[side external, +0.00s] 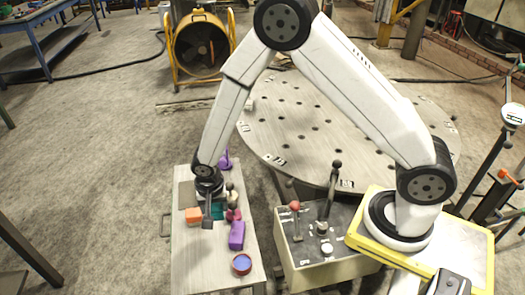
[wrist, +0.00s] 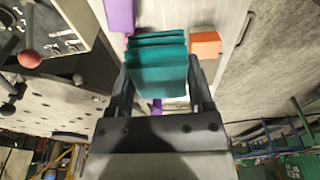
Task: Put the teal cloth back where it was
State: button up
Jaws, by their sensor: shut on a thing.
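The teal cloth (wrist: 158,75) is folded in layers and fills the space between the two fingers of my gripper (wrist: 161,88) in the wrist view. My gripper is shut on it. In the side view my gripper (side external: 208,214) points down over the small table (side external: 203,262), and only a bit of the teal cloth (side external: 218,211) shows beside the fingers. I cannot tell whether the cloth touches the tabletop.
An orange block (side external: 193,215) lies close left of my gripper. A magenta item (side external: 234,215), a purple block (side external: 237,235) and a red-rimmed blue bowl (side external: 242,263) stand to the right and front. A lever box (side external: 318,245) stands beside the table. The front-left tabletop is clear.

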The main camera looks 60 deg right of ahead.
jog(key=s+a+r, duration=0.1)
jog(key=s+a, duration=0.1)
jog(key=s, duration=0.7)
send_over(197, 243)
jog(key=s, duration=0.1)
notch_tip(197, 243, down, 8)
jog(key=shift+s+f, duration=0.15)
jog(key=shift+f, duration=0.05)
jog(key=shift+w+f, duration=0.35)
jog(key=shift+f, duration=0.05)
jog(key=shift+w+a+f, duration=0.1)
jog(key=shift+w+f, duration=0.15)
jog(key=shift+f, duration=1.6)
